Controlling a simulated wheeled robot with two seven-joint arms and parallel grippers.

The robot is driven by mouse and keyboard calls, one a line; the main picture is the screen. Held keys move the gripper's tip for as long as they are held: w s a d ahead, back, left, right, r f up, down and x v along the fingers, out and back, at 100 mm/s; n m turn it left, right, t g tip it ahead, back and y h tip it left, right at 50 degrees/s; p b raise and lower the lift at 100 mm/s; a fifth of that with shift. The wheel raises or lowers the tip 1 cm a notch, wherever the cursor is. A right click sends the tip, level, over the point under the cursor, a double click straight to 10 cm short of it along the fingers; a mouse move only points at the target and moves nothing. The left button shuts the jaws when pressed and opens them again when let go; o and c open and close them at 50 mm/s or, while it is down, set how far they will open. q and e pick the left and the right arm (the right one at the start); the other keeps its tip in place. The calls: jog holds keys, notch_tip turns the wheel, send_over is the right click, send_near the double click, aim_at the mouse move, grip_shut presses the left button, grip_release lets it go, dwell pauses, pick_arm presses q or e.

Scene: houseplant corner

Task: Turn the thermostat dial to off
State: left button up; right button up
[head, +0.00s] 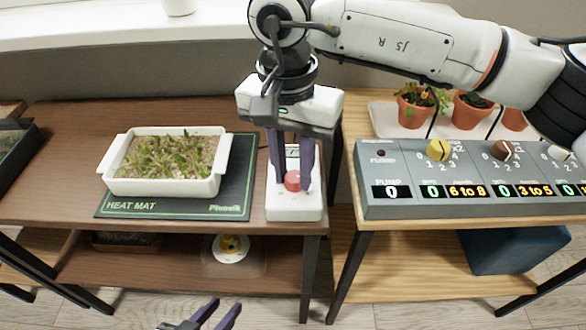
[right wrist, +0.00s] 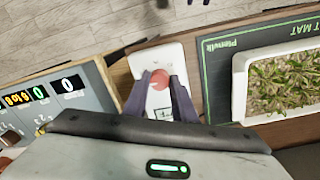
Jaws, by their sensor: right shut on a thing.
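The thermostat (head: 296,207) is a white box at the right end of the brown table, with a round red dial (head: 292,181) on its top. My right gripper (head: 292,186) reaches down from above, its two dark fingers on either side of the dial and shut on it. In the right wrist view the red dial (right wrist: 158,79) sits between the fingertips (right wrist: 157,84) on the white thermostat (right wrist: 160,56). The dial's setting is too small to read. My left gripper (head: 217,312) is at the bottom edge, fingers apart and empty.
A green-edged heat mat (head: 172,207) bears a white seedling tray (head: 165,187) left of the thermostat. A grey pump panel (head: 445,207) with knobs stands on the table to the right. Potted plants (head: 413,108) stand behind it. A gap separates the two tables.

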aim_at(291, 176)
pick_arm(q)
jog(key=shift+d+f, duration=0.1)
pick_arm(e)
jog(key=shift+r+n, duration=0.1)
jog(key=shift+n, duration=1)
jog(key=o, duration=1)
jog(key=shift+o, duration=0.2)
pick_arm(q)
jog(key=shift+r+p, duration=0.25)
jog(key=shift+p, duration=0.45)
pick_arm(e)
notch_tip(291, 176, up, 10)
jog(key=shift+a+r, duration=0.15)
jog(key=shift+a, duration=0.05)
pick_arm(q)
jog(key=shift+a, duration=0.2)
